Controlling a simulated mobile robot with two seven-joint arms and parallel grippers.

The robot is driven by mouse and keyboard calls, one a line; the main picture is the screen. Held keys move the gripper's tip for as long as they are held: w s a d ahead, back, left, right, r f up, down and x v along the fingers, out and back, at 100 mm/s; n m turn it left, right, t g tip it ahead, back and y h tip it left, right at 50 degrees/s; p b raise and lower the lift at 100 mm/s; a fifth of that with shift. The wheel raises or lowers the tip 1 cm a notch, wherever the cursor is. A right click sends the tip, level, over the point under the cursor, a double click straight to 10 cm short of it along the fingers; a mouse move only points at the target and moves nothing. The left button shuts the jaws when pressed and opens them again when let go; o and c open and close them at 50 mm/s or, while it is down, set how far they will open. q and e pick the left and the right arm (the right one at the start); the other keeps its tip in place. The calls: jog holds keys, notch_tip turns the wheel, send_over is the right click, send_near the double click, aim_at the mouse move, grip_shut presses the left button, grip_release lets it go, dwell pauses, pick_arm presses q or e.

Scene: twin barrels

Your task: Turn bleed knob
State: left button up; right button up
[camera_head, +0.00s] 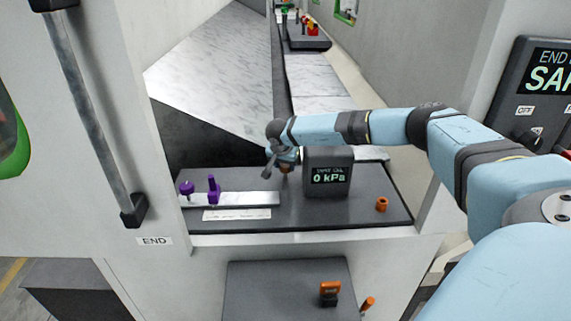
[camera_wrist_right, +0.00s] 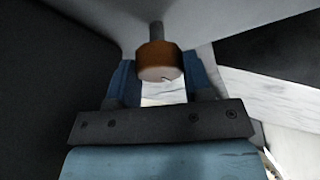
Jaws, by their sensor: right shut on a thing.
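An orange-brown round knob on a grey stem (camera_wrist_right: 157,62) sits between the two blue fingers of my right gripper (camera_wrist_right: 158,85) in the right wrist view. In the head view my right gripper (camera_head: 284,162) reaches in from the right and is shut on this knob, just left of the gauge box (camera_head: 328,172) that reads "0 kPa". The gripper and wrist hide most of the knob there. A label telling whether this is the bleed knob is not readable. My left gripper is not in view.
A second orange knob (camera_head: 381,204) stands on the dark panel (camera_head: 345,212), right of the gauge. Purple pegs (camera_head: 213,189) stand on a white strip at left. A white door with a long handle (camera_head: 95,115) borders the left; a "SAFE"-type display panel (camera_head: 545,85) is at right.

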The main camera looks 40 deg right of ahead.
jog(key=o, duration=0.9)
jog(key=p+v, duration=1)
jog(key=v, duration=0.3)
jog(key=shift+s+a+r+p, duration=0.15)
jog(key=shift+a+r+p, duration=0.1)
jog(key=shift+r+p, duration=0.05)
